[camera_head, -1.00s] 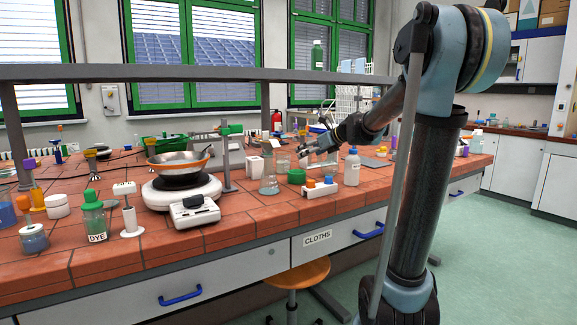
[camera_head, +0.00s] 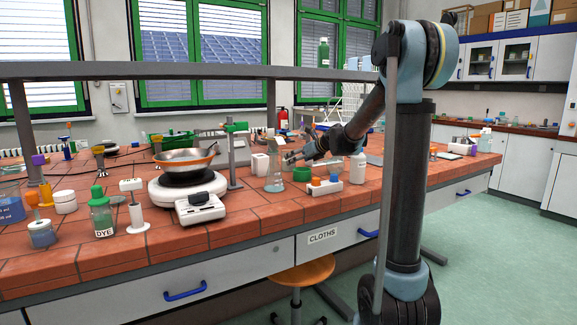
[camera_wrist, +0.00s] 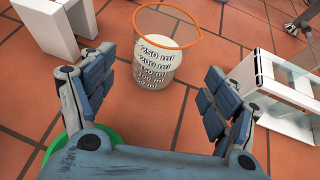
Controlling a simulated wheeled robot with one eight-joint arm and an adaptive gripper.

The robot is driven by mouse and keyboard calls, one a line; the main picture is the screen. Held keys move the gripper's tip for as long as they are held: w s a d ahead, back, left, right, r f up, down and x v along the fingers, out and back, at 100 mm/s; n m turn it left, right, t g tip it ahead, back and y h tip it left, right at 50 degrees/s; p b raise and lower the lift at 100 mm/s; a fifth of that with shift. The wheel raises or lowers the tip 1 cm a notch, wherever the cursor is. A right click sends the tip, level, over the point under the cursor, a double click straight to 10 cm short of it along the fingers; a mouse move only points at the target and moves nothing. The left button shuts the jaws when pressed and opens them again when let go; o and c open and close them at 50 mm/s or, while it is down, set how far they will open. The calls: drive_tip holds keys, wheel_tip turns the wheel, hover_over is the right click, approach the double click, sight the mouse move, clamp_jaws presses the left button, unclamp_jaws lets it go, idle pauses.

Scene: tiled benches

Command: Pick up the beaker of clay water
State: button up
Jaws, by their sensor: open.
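A clear beaker (camera_wrist: 160,62) with an orange rim and volume marks up to 250 ml stands upright on the red tiles in the wrist view. Its contents look pale and cloudy. In the head view, a small clear glass vessel (camera_head: 275,179) near my gripper appears to be this beaker. My gripper (camera_wrist: 158,78) is open and empty, with one finger to each side of the near part of the beaker. In the head view my gripper (camera_head: 289,158) is just above and right of the vessel. I cannot see contact.
A green container (camera_head: 302,174) and a small rack with coloured caps (camera_head: 325,187) stand close by on the right, with a white bottle (camera_head: 357,168) beyond. A hotplate (camera_head: 188,190) with a pan is to the left. A white block (camera_wrist: 62,25) stands left of the beaker.

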drive_tip(key=shift+x, duration=2.7)
drive_tip(key=shift+s+a, duration=0.1)
drive_tip(key=shift+a, duration=0.05)
drive_tip(key=c, duration=1.2)
